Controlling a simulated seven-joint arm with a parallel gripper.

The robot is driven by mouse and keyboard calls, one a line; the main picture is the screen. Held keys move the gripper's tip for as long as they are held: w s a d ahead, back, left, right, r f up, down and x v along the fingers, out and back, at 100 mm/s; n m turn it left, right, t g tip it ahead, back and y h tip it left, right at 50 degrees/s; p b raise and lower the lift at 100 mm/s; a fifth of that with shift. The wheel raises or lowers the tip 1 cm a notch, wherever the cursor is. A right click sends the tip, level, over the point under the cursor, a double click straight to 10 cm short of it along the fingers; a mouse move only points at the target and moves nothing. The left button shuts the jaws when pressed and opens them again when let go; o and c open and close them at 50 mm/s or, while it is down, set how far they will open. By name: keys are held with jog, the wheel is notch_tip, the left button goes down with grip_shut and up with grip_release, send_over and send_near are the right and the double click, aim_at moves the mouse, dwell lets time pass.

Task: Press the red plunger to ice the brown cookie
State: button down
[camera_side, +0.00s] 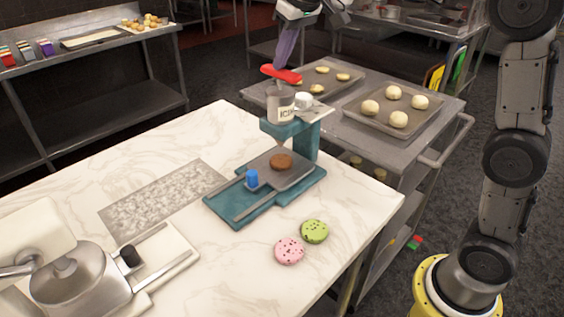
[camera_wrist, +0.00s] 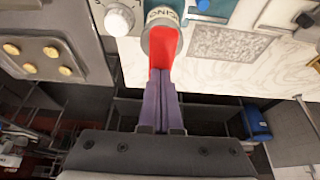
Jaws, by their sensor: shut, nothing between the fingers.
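The red plunger (camera_side: 281,74) tops the icing cylinder (camera_side: 281,104), which is held in a teal dispenser stand (camera_side: 306,140) on the marble table. The brown cookie (camera_side: 281,161) lies on the dark plate of the dispenser, below the cylinder, with no icing visible on it. A blue knob (camera_side: 252,178) stands on the sliding plate. My gripper (camera_side: 283,64) is shut and empty, its purple fingers pointing down at the red plunger, at or just above it. In the wrist view my gripper (camera_wrist: 162,75) overlaps the red plunger (camera_wrist: 162,50); I cannot tell whether they touch.
A pink cookie (camera_side: 289,251) and a green cookie (camera_side: 314,231) lie near the table's front edge. A metal pot (camera_side: 70,275) stands at the left. Behind the dispenser, a cart carries trays of buns (camera_side: 398,119). A speckled grey mat (camera_side: 160,198) lies flat.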

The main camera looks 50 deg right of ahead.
jog(key=shift+f, duration=1.3)
jog(key=shift+r, duration=2)
jog(key=shift+r, duration=0.1)
jog(key=shift+r, duration=2.95)
